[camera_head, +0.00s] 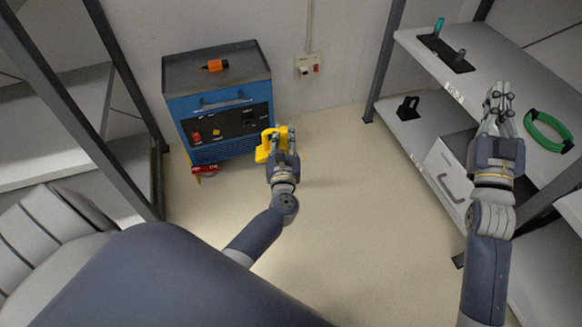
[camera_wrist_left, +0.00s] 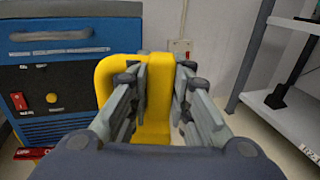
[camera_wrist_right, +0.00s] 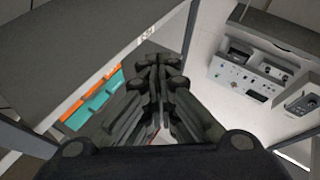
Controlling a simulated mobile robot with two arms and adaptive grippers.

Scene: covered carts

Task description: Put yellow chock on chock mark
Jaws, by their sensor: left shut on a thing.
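The yellow chock (camera_head: 264,149) is in my left gripper (camera_head: 281,145), in front of the right side of the blue cabinet. In the left wrist view the yellow chock (camera_wrist_left: 152,70) shows between and behind the fingers of my left gripper (camera_wrist_left: 158,90), which are shut on it. It appears held above the floor. My right gripper (camera_head: 498,100) is over the right shelf, with nothing seen in it. In the right wrist view its fingers (camera_wrist_right: 160,80) lie close together. I cannot make out a chock mark in any view.
The blue cabinet (camera_head: 225,130) stands against the wall with an orange object (camera_head: 214,65) on top and a red item (camera_head: 205,169) at its foot. The right shelf (camera_head: 480,75) holds a green ring (camera_head: 549,131). A wall socket (camera_head: 307,66) is behind. The middle floor (camera_head: 340,200) is clear.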

